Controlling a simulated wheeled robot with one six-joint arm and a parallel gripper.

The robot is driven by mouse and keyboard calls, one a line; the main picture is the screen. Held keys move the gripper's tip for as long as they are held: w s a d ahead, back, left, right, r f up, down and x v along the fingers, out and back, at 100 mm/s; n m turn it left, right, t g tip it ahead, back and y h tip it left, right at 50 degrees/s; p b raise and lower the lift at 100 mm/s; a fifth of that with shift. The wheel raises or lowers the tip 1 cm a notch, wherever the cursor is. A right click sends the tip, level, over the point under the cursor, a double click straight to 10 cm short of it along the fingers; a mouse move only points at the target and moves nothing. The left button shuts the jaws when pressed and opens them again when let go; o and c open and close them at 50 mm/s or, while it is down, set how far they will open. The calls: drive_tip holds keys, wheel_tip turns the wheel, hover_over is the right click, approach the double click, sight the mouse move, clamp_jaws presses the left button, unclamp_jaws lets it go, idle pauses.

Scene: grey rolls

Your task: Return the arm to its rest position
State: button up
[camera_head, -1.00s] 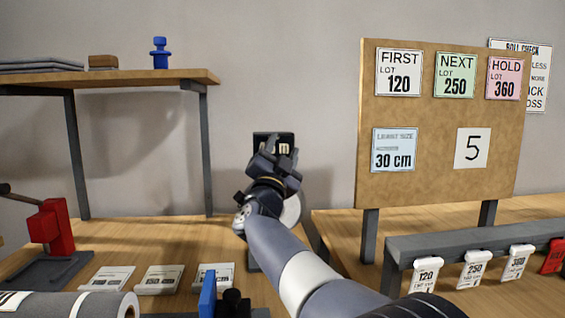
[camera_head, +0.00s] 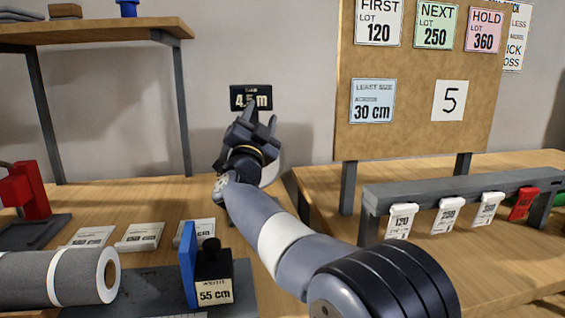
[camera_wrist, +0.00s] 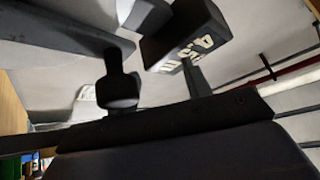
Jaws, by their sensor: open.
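My arm rises from the lower right of the head view, and my gripper (camera_head: 262,122) is at its end, above the wooden table (camera_head: 150,200). The gripper is open, with its fingers pointing up and apart, and I see nothing between them. It stands in front of a black display (camera_head: 250,97) that reads something like "4.5 m" and is partly covered by a finger. In the wrist view the display (camera_wrist: 185,35) appears tilted near the dark fingers (camera_wrist: 120,70). Whether the gripper touches the display cannot be told.
A grey roll (camera_head: 60,277) lies at the lower left, beside a blue plate (camera_head: 188,265) and a block marked 55 cm (camera_head: 214,291). A red-handled tool (camera_head: 28,190) stands at left. A shelf (camera_head: 90,33) is above. A notice board (camera_head: 415,90) and a tag rail (camera_head: 460,188) are at right.

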drive_tip(key=shift+n+y, duration=0.4)
wheel_tip(320, 180, down, 4)
drive_tip(key=shift+a+f+b, duration=0.15)
drive_tip(key=shift+b, duration=0.6)
drive_tip(key=shift+m+h, duration=0.4)
drive_tip(key=r+p, duration=0.2)
drive_tip(key=r, duration=0.2)
drive_tip(key=r+p, duration=0.3)
drive_tip(key=r, duration=0.2)
drive_tip(key=shift+d+r, duration=0.2)
drive_tip(key=shift+r, duration=0.05)
drive_tip(key=n+t+y+b, duration=0.1)
drive_tip(key=n+y+b, duration=0.3)
drive_tip(key=n+b, duration=0.15)
approach(260, 94)
drive_tip(key=w+a+f, duration=0.1)
drive_tip(key=w+f, duration=0.2)
drive_tip(key=w, duration=0.1)
drive_tip(key=shift+w+a+f, duration=0.2)
drive_tip(key=shift+w+f, duration=0.05)
drive_tip(key=shift+w, duration=0.1)
drive_tip(key=shift+r+m, duration=0.1)
drive_tip(key=shift+m, duration=0.15)
